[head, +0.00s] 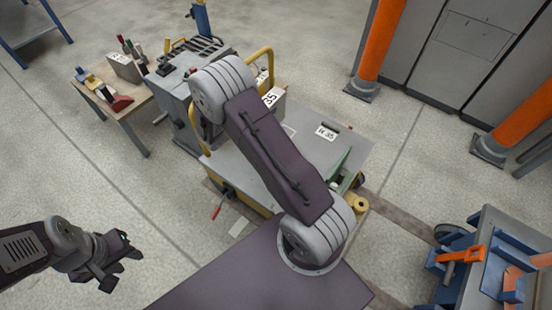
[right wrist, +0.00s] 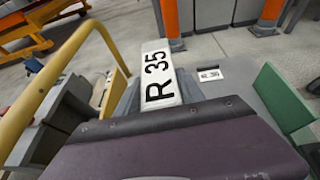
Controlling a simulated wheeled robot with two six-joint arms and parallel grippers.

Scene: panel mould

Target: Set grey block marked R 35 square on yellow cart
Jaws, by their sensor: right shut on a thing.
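The grey block marked R 35 (right wrist: 160,78) shows its white label up close in the right wrist view. In the head view the block (head: 276,103) is partly hidden behind my right arm, near the cart's yellow handle. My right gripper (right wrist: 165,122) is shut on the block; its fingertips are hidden. The yellow cart (head: 230,168) has a grey top with a flat R 35 label (head: 327,133) on it, to the right of the block. I cannot tell whether the block touches the top. My left gripper (head: 117,264) looks open and empty, over bare floor.
A green piece (head: 342,162) stands at the cart's right edge, near yellow rolls (head: 355,203). A wooden table (head: 125,98) and grey machine stand to the left. Orange posts (head: 378,40) stand behind; a blue cart (head: 490,260) is at right.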

